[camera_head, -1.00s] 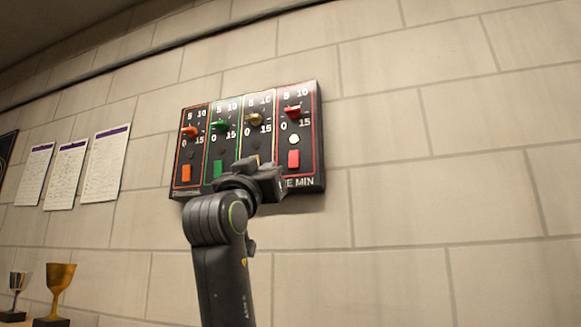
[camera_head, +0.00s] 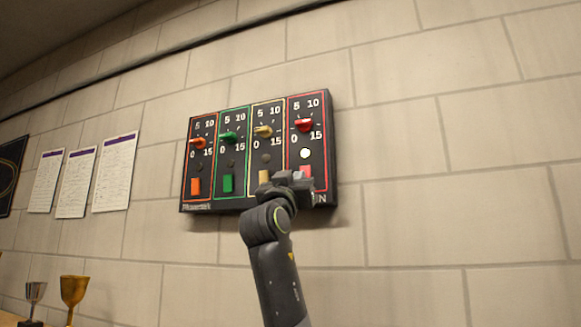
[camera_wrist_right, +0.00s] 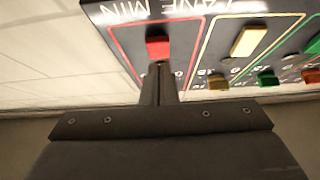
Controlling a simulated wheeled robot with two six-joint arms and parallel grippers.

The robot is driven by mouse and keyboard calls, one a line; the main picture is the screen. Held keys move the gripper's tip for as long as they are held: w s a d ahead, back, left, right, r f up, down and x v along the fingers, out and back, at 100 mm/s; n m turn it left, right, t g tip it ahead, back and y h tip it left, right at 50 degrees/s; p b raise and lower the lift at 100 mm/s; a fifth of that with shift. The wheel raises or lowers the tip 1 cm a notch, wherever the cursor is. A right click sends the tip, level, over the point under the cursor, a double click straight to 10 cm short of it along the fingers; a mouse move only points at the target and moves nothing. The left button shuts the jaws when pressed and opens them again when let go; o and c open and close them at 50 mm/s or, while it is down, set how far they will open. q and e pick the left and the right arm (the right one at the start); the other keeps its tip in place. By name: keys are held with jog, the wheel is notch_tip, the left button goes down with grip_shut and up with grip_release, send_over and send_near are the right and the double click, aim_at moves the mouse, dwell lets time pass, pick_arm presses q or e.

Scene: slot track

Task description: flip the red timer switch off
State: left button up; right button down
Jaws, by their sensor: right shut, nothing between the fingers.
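The red timer switch (camera_head: 306,171) is at the bottom of the red-outlined right column of the black wall panel (camera_head: 243,199). Above it are a lit white lamp (camera_head: 305,154) and a red knob (camera_head: 303,125). My right gripper (camera_head: 299,179) is shut and empty, in front of the panel's lower right, and covers part of the red switch. In the right wrist view the red switch (camera_wrist_right: 158,48) shows whole, and the shut fingertips (camera_wrist_right: 159,68) point at its near edge. Whether they touch it, I cannot tell. My left gripper is not in view.
An orange switch (camera_head: 195,185), a green switch (camera_head: 227,183) and a yellow switch (camera_head: 264,177) sit in the other columns, the yellow one close to my gripper. Paper sheets (camera_head: 115,172) hang to the left. Trophies (camera_head: 73,291) stand at lower left. The wall to the right is bare.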

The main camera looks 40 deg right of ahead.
jog(key=shift+w+d+f, duration=0.15)
jog(key=shift+w+d, duration=0.15)
jog(key=shift+d, duration=0.4)
jog(key=shift+a, duration=0.1)
jog(key=shift+w+d+f+h, duration=0.15)
jog(key=shift+d+h, duration=0.15)
jog(key=shift+h, duration=0.1)
